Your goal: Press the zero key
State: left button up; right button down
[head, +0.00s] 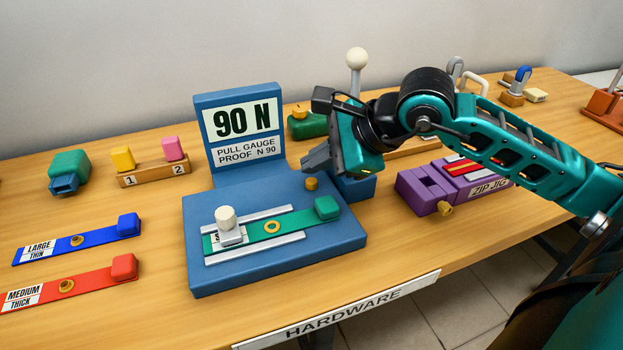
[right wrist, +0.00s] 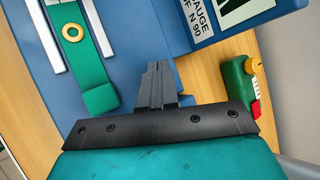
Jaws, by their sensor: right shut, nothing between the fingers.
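The blue pull gauge (head: 350,236) stands on the table with an upright sign reading "90 N" (head: 243,122). A small brass button (head: 312,184) sits on its base, right of the sign; no label shows on it, so I cannot tell if it is the zero key. My right gripper (head: 313,160) is shut and empty just above this button, apart from it in the head view. In the right wrist view the shut fingers (right wrist: 157,72) point over the blue base and hide the button. My left gripper is not in view.
A green strap (head: 298,219) with a brass ring lies between grey rails on the gauge, beside a white knob (head: 225,215). A lever with a white ball (head: 356,58) rises behind my right gripper. A purple zip jig (head: 430,190) stands to the right; blue and red straps lie left.

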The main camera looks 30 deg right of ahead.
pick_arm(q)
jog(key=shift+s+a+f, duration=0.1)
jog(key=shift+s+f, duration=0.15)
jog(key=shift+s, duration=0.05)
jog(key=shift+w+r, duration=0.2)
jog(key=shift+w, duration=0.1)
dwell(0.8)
pick_arm(e)
jog(key=shift+f+b, duration=0.45)
jog(key=shift+b, duration=0.35)
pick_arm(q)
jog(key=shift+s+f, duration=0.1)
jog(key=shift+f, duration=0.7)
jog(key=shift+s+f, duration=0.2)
